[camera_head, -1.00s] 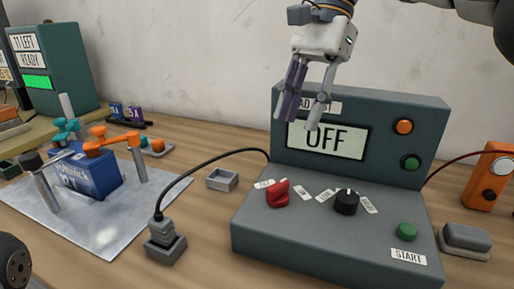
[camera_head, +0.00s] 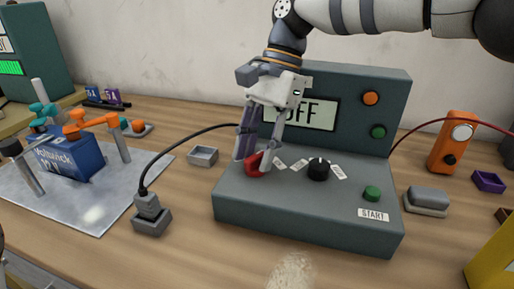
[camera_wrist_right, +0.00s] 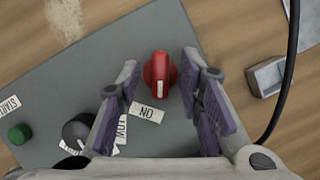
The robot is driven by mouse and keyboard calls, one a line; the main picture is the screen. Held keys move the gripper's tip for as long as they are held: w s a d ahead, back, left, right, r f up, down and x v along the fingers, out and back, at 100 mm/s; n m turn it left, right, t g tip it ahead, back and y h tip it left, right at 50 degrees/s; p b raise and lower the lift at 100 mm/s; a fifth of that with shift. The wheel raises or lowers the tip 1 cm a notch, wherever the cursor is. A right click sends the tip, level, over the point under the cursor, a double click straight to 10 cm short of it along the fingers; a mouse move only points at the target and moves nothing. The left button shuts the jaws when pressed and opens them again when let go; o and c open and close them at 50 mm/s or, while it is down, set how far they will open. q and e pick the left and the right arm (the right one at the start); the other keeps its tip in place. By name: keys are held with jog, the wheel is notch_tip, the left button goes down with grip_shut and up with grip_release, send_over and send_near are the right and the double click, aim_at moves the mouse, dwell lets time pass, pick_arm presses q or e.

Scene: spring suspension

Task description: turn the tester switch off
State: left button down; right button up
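The tester (camera_head: 300,222) is a grey console with a raised back panel. Its display (camera_head: 320,115) is partly covered by my gripper; "FF" shows. The red switch knob (camera_head: 254,165) sits at the left of its sloped top. My right gripper (camera_head: 256,168) points down at the knob, a finger on each side. In the wrist view the red knob (camera_wrist_right: 158,75) lies ahead between the open right fingers (camera_wrist_right: 160,100), with visible gaps. An "ON" label (camera_wrist_right: 148,115) lies beside the knob. Contact in depth cannot be told. My left gripper is not in view.
A black dial (camera_head: 319,169) and green START button (camera_head: 372,193) are right of the knob. A black cable runs from the tester to a plug (camera_head: 148,207) at left. A blue battery (camera_head: 70,158) stands on a metal plate (camera_head: 80,205). The front table is clear.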

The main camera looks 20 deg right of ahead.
grip_shut()
jog(key=shift+n+g+h, duration=0.3)
jog(key=shift+n+g, duration=0.1)
jog(key=shift+n, duration=0.7)
jog(key=shift+w+a+f+n, duration=0.1)
jog(key=shift+f+n, duration=0.05)
jog(key=shift+n, duration=0.75)
jog(key=n+g+h, duration=0.1)
jog(key=n+h, duration=0.1)
jog(key=n, duration=0.3)
jog(key=shift+a+b, duration=0.1)
jog(key=shift+b, duration=0.25)
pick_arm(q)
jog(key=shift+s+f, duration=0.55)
pick_arm(e)
jog(key=shift+a+n+g+h, duration=0.15)
jog(key=shift+n+h, duration=0.35)
jog(key=shift+n, duration=0.75)
jog(key=shift+d+n+g+h, duration=0.15)
jog(key=shift+n+h, duration=0.35)
jog(key=shift+n, duration=0.75)
jog(key=shift+a+f, duration=0.1)
